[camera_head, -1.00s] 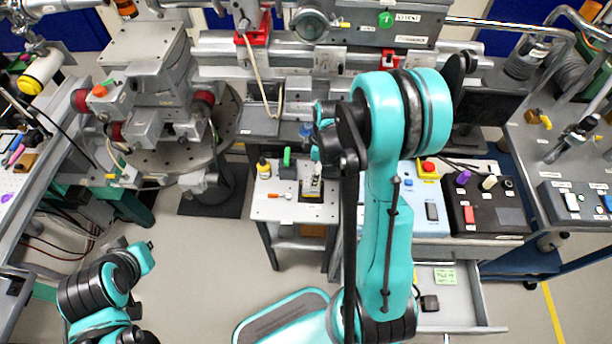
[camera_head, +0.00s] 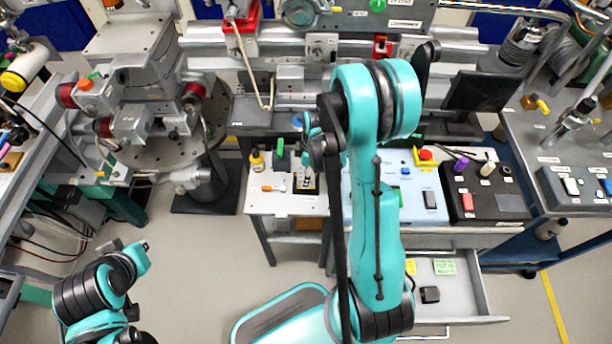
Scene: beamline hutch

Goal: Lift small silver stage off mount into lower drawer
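The small silver stage (camera_head: 306,178) stands upright on a dark mount with yellow edging (camera_head: 305,187), on a small white-topped table (camera_head: 270,204). My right gripper (camera_head: 318,152) is just above and slightly right of the stage. My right arm partly covers it, so its fingers cannot be made out and I cannot tell whether it touches the stage. My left gripper (camera_head: 144,251) is low at the left, over the floor, far from the stage; its opening is unclear. The lower drawer (camera_head: 470,290) is pulled open at lower right, with a dark block (camera_head: 430,294) inside.
A yellow bottle (camera_head: 257,161), a green-topped item (camera_head: 280,150) and an orange-handled screwdriver (camera_head: 270,189) are near the stage. Control boxes (camera_head: 483,200) cover the bench above the drawer. A green note (camera_head: 445,267) lies in the drawer, which has free room at right.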

